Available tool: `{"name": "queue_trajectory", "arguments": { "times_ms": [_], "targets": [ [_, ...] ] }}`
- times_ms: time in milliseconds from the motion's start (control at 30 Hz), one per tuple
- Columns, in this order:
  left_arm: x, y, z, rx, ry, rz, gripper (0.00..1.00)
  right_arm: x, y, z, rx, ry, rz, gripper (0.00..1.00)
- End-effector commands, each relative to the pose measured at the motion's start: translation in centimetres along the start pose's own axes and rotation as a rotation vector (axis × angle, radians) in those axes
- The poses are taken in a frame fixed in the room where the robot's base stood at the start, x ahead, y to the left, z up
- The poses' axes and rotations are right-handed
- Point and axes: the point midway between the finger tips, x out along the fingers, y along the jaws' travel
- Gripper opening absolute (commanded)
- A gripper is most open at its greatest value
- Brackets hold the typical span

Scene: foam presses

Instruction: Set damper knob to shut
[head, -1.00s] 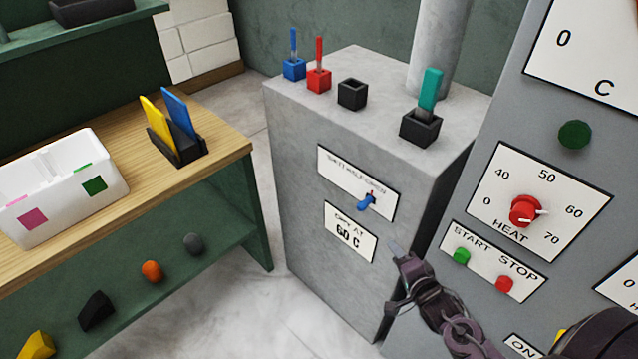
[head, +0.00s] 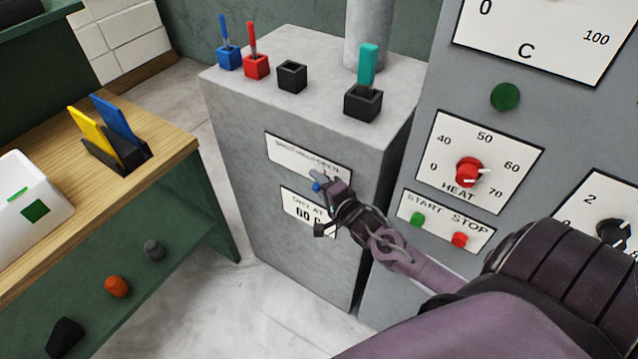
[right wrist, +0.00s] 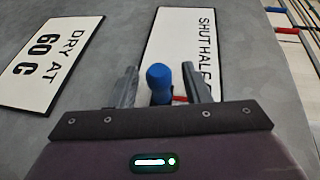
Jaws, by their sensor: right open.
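The damper knob (right wrist: 160,80) is blue with a red pointer and sits on a white label plate (right wrist: 183,40) lettered SHUT, HALF and more, partly hidden. My right gripper (right wrist: 162,85) is open, with one finger on each side of the knob. I cannot tell whether the fingers touch it. In the head view the right gripper (head: 328,185) reaches in from the right. My left gripper is not in view.
A DRY AT 60 C sign (head: 298,210) is below the knob. A control panel with a red HEAT knob (head: 469,172) and START and STOP buttons (head: 459,239) stands right. Small holders (head: 292,77) stand on the cabinet top. A wooden bench (head: 165,150) is at left.

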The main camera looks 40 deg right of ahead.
Motion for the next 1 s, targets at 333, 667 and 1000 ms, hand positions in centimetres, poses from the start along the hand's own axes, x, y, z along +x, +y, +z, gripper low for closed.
{"name": "queue_trajectory", "arguments": {
  "times_ms": [333,667,1000],
  "targets": [
    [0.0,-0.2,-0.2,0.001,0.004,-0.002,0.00,0.1,0.0,0.0,0.000,0.000,0.000,0.29],
    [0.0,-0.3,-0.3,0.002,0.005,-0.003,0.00,0.0,0.0,0.0,0.000,0.000,0.000,0.00],
    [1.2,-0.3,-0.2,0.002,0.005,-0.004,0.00,3.8,-0.6,1.4,0.007,0.004,-0.006,0.00]
  ]
}}
